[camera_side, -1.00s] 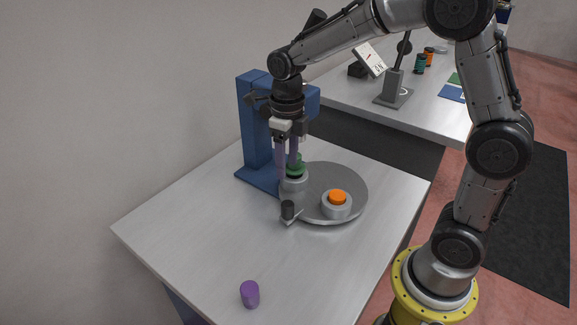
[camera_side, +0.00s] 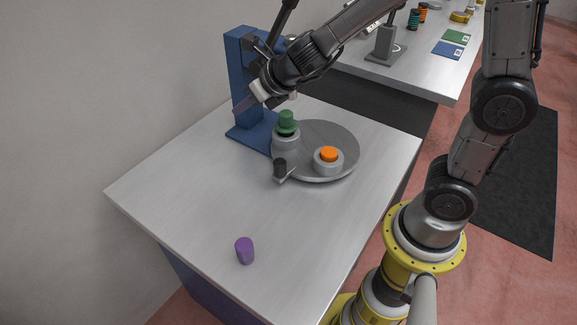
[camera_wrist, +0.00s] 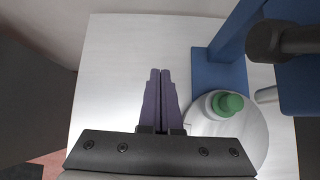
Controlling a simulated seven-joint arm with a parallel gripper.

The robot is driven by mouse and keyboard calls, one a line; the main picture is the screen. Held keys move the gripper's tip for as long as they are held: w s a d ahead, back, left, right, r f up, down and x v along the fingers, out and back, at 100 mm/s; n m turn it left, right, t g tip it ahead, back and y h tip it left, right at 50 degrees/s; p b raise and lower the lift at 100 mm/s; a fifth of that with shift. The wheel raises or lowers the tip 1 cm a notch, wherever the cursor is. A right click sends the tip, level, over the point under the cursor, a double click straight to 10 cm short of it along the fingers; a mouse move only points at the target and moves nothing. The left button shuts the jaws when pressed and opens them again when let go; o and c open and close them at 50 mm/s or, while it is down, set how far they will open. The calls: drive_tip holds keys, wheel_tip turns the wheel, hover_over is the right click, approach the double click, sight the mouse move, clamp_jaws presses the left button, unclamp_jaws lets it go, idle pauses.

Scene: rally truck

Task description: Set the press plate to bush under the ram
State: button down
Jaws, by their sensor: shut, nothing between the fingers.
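The round grey press plate (camera_side: 308,170) lies flat on the table in front of the blue press frame (camera_side: 245,75). A green cylindrical piece (camera_side: 287,120) sits upright in a grey cup on the plate's left side, near the press. An orange piece (camera_side: 328,154) sits in a lower grey ring at the front right. The ram cannot be clearly made out.
A second bench (camera_side: 420,72) behind holds a stand and small coloured items. In the wrist view, a dark cylindrical part (camera_wrist: 285,40) overhangs beside the press.

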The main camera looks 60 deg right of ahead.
drive_tip(key=s+f+m+g+h, duration=0.1)
drive_tip(key=s+f+m+g, duration=0.15)
drive_tip(key=s, duration=0.65)
drive_tip(key=s+f+m+g+h, duration=0.15)
drive_tip(key=s+f, duration=0.25)
drive_tip(key=s, duration=0.4)
drive_tip(key=shift+g+y, duration=0.35)
drive_tip(key=shift+g, duration=0.05)
drive_tip(key=shift+w+x, duration=0.1)
drive_tip(key=shift+x, duration=2.2)
drive_tip(key=shift+w+x, duration=0.15)
drive_tip(key=shift+x, duration=2.15)
drive_tip(key=shift+w+d+r, duration=0.1)
drive_tip(key=shift+w+d, duration=0.2)
drive_tip(key=shift+w, duration=0.55)
drive_tip(key=shift+w+d+r, duration=0.1)
drive_tip(key=shift+w+d, duration=0.2)
drive_tip(key=shift+w, duration=0.6)
drive_tip(key=w+m, duration=0.1)
drive_tip(key=w, duration=0.1)
drive_tip(key=w+m+h, duration=0.1)
drive_tip(key=w+m, duration=0.1)
drive_tip(key=w, duration=0.1)
drive_tip(key=shift+w+d+m+g, duration=0.15)
drive_tip(key=shift+w+m+g, duration=0.1)
drive_tip(key=shift+m+g, duration=0.05)
drive_tip(key=shift+w+d+m+h, duration=0.2)
drive_tip(key=shift+w+m+h, duration=0.1)
drive_tip(key=shift+w+m, duration=0.35)
